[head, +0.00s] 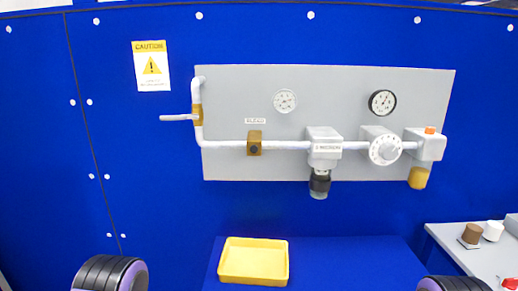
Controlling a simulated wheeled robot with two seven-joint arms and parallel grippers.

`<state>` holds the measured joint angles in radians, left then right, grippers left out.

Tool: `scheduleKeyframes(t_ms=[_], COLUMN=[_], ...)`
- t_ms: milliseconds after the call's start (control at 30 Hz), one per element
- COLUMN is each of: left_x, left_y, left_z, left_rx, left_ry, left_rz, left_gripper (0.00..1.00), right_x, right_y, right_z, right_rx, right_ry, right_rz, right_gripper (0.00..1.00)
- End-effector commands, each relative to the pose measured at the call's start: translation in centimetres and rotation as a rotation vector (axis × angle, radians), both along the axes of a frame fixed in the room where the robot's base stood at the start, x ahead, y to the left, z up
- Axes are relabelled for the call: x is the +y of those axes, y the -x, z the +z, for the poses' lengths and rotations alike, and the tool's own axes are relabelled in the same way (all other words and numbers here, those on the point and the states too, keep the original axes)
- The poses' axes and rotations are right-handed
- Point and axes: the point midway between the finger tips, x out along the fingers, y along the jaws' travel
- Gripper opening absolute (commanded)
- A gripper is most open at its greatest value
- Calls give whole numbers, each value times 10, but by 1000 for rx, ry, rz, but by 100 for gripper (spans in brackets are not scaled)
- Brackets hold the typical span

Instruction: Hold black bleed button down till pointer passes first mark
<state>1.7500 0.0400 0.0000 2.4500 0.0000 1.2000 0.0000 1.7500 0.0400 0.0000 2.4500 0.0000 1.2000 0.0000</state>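The black bleed button (254,150) is a small dark round spot on a brass block (255,137) on the white pipe, under a small label that seems to read "BLEED". Nothing touches it. Two gauges sit higher on the grey panel (330,85): a white-rimmed one (285,101) near the middle and a black-rimmed one (382,102) at right. Their pointers and marks are too small to read. Neither of my grippers is in view; only rounded dark parts of my arms show at the bottom left and bottom right edges.
A lever handle (178,118) sticks out left of the pipe. A grey filter block (324,143) and a white dial knob (385,149) project right of the brass block. A yellow tray (254,262) lies below. A grey side surface (460,240) at right bears small parts.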

Motion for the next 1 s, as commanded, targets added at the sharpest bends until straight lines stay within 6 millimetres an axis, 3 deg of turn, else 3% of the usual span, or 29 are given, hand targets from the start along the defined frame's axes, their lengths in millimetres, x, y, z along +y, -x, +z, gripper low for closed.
scheduleKeyframes(t_ms=[467,500,600,633,1000], left_x=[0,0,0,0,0], left_y=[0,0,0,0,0], left_z=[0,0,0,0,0], left_rx=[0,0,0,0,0], left_ry=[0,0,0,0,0], left_rz=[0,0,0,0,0], left_gripper=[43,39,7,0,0], right_x=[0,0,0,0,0], right_y=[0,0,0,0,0], right_z=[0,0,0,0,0], right_rx=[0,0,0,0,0], right_ry=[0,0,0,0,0], right_rz=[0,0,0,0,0], right_gripper=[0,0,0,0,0])
